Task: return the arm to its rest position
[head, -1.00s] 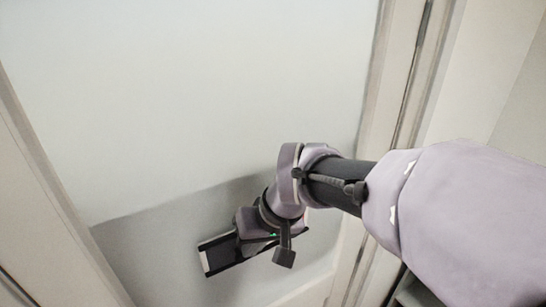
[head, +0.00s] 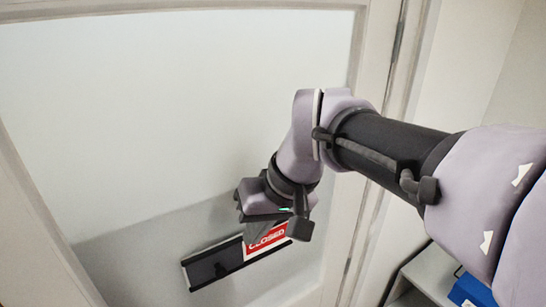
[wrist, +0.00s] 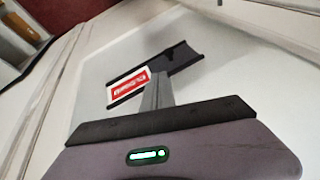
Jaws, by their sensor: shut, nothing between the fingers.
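My gripper (head: 256,234) is shut and empty, pointing down in front of the door. It also shows in the wrist view (wrist: 155,95), its narrow grey fingers pressed together. My arm reaches in from the right, bent at the wrist. Beyond the fingers, a dark sign holder (head: 213,266) is on the lower door, tilted in the picture. Its right part shows a red panel reading CLOSED (head: 270,238), partly hidden by my gripper. In the wrist view the red panel (wrist: 130,88) is just left of the fingertips and the dark part (wrist: 180,58) is beyond them.
The pale door panel (head: 170,110) fills the left and middle, with its frame (head: 385,100) on the right. A white shelf (head: 425,275) with a blue thing (head: 472,290) stands at lower right, below my arm. The space left of my gripper is clear.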

